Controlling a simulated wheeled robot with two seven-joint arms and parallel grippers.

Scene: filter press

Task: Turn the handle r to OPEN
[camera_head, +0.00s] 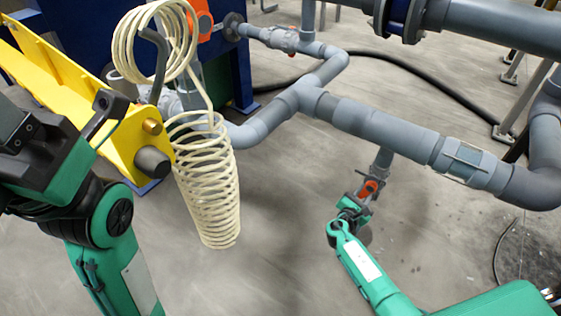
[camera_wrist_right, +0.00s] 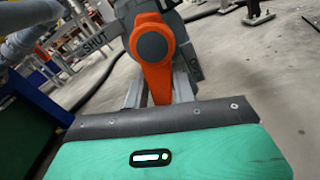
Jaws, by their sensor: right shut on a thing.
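The valve handle (camera_head: 371,187) is orange and sits on a short grey pipe stub below the main pipe, right of centre in the head view. In the right wrist view the same orange handle (camera_wrist_right: 152,60) has a round grey cap and points down towards my gripper. My right gripper (camera_wrist_right: 158,90) is shut on the handle's lower end, with a grey finger on each side. In the head view my right gripper (camera_head: 355,203) is small and partly covers the valve. My left gripper cannot be made out.
A grey pipe (camera_head: 380,127) runs above the valve. A cream coiled hose (camera_head: 207,185) hangs from a yellow beam (camera_head: 75,85) near my left arm. Other orange valve handles (camera_head: 292,29) stand farther back.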

